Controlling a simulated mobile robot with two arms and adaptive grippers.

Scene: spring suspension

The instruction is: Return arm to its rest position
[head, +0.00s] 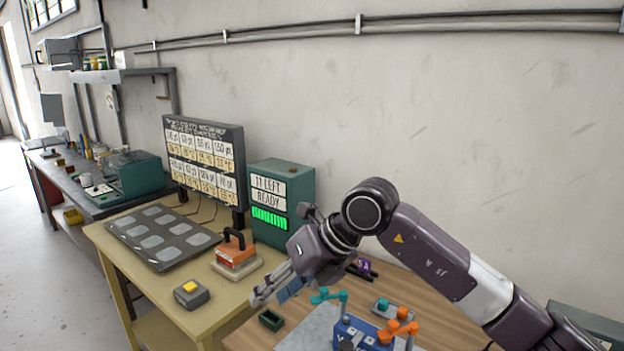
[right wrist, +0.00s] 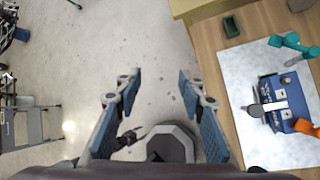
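My right arm reaches in from the right in the head view, with its elbow raised in front of the wall. My right gripper (head: 272,294) is above the front edge of the wooden table, pointing left and down. In the right wrist view my right gripper (right wrist: 160,82) has its two blue-padded fingers wide apart, with only floor seen between them. It is open and empty. A blue device (head: 358,335) with a teal and an orange lever stands on a pale mat (head: 300,330), apart from the gripper. It also shows in the right wrist view (right wrist: 287,102). My left gripper is not in view.
A small dark green tray (head: 271,320) lies on the wooden table. A yellow table (head: 150,291) holds an orange block with a handle (head: 235,250), a grey box with a yellow button (head: 191,294), a teal display box (head: 296,184) and a sign board (head: 205,165).

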